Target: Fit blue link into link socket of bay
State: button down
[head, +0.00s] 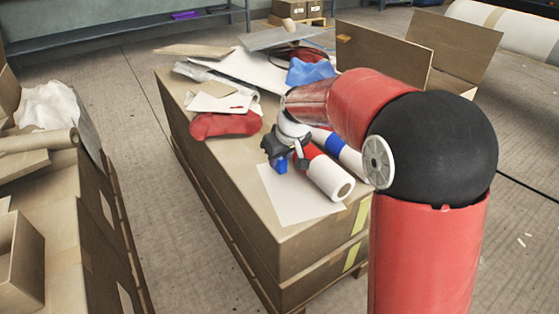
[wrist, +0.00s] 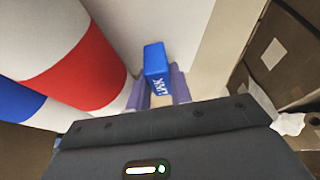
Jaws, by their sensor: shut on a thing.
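The blue link (wrist: 155,62) is a small blue block with white lettering on its side. My gripper (wrist: 160,90) is shut on it, one finger on each side. In the head view my gripper (head: 287,157) is over the near part of a large cardboard box, and a bit of the blue link (head: 282,168) shows below it. The link is above or on a white sheet (head: 290,205); I cannot tell if it touches. I cannot make out the bay or its link socket in either view.
White rolls with red and blue bands (head: 331,178) lie right beside my gripper. A red bundle (head: 226,125), a blue cloth (head: 310,71) and loose sheets (head: 215,103) cover the far part of the cardboard box (head: 285,255). More boxes (head: 70,205) stand left across a gap of floor.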

jog(key=shift+f, duration=0.35)
jog(key=c, duration=1.5)
grip_release()
jog(key=shift+c, duration=0.2)
jog(key=shift+r, duration=0.1)
